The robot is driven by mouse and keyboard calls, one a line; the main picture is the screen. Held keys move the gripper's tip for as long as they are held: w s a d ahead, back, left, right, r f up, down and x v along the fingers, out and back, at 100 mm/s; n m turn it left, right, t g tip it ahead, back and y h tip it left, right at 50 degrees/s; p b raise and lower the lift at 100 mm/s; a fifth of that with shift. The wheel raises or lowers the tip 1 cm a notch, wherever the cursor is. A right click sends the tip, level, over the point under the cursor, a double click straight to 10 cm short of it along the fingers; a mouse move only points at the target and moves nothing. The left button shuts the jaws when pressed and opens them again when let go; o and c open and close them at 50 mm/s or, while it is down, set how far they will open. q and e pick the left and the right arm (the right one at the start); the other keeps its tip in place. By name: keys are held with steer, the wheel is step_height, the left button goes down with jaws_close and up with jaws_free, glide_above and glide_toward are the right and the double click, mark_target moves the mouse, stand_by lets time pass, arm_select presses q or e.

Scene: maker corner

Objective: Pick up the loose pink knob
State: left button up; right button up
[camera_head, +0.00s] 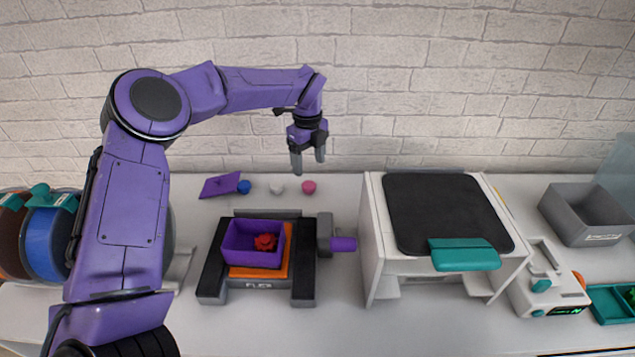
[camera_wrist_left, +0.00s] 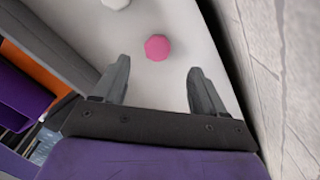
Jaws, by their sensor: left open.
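The loose pink knob (camera_head: 308,187) lies on the white bench near the back wall, at the right end of a short row of small knobs. In the left wrist view the pink knob (camera_wrist_left: 157,47) lies beyond the fingertips, between their lines and a little nearer the left finger. My left gripper (camera_head: 308,160) points down above the bench, just over the knob in the head view. It is open and empty; its two spread fingers (camera_wrist_left: 160,82) also show in the left wrist view. My right gripper is in neither view.
A white knob (camera_head: 277,188) and a blue knob (camera_head: 244,186) lie left of the pink one, beside a purple plate (camera_head: 220,186). A small printer (camera_head: 257,283) with a purple box (camera_head: 238,240) stands in front. A white enclosure (camera_head: 384,262) stands to the right. The brick wall is close behind.

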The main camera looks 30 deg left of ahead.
mark_target(309, 184)
arm_select(q)
steer(key=shift+s+f, duration=0.8)
steer(key=shift+f, duration=0.05)
steer(key=f, duration=0.2)
steer(key=w+f+p, duration=0.1)
steer(key=f, duration=0.3)
steer(key=shift+w+p, duration=0.25)
steer(key=shift+p, duration=0.1)
steer(key=shift+s, duration=0.25)
steer(key=shift+c, duration=0.6)
steer(key=c, duration=1)
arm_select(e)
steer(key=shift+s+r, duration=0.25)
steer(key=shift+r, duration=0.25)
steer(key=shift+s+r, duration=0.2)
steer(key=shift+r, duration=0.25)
